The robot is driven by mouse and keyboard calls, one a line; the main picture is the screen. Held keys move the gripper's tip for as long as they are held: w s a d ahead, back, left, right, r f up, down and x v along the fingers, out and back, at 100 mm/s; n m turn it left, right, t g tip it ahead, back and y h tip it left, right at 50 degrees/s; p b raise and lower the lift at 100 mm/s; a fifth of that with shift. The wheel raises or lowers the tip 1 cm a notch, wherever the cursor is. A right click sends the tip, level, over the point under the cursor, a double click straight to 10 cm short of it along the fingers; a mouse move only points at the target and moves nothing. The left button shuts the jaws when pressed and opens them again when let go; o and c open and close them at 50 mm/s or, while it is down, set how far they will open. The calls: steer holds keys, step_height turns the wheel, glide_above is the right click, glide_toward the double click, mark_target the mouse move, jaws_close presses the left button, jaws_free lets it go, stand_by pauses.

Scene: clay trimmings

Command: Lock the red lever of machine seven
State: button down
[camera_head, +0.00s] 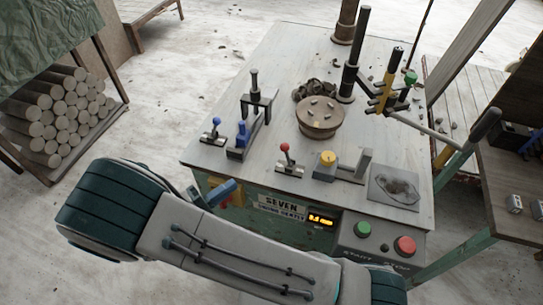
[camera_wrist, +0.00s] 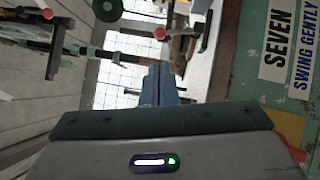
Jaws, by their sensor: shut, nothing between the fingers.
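Machine seven (camera_head: 188,154) is a pale-topped bench with a "SEVEN" sign (camera_head: 282,203) on its green front; the sign also shows sideways in the wrist view (camera_wrist: 278,45). The red lever (camera_head: 285,148) is a red ball on a short dark rod, standing about upright from a small base on the top near the front edge. My gripper (camera_wrist: 158,72) is shut and empty, with its blue-grey fingers together in the wrist view. It is near the machine's front, apart from the red lever. In the wrist view a red knob (camera_wrist: 160,33) shows beyond the fingers; I cannot tell whether it is this lever.
A blue-knobbed lever (camera_head: 216,121) and a blue clamp (camera_head: 242,135) stand left of the red lever. A yellow-topped block (camera_head: 327,159) is close on its right. A round clay-coloured dish (camera_head: 319,127) lies behind. Green (camera_head: 363,229) and red (camera_head: 404,245) buttons are at front right.

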stand_by(0.3)
steer(key=p, duration=0.3)
glide_toward(287, 154)
steer(key=w+d+r, duration=0.1)
steer(key=w+d, duration=0.1)
steer(key=w+d+r, duration=0.1)
steer(key=w+d, duration=0.1)
steer(key=shift+r, duration=0.35)
steer(key=shift+s+a, duration=0.1)
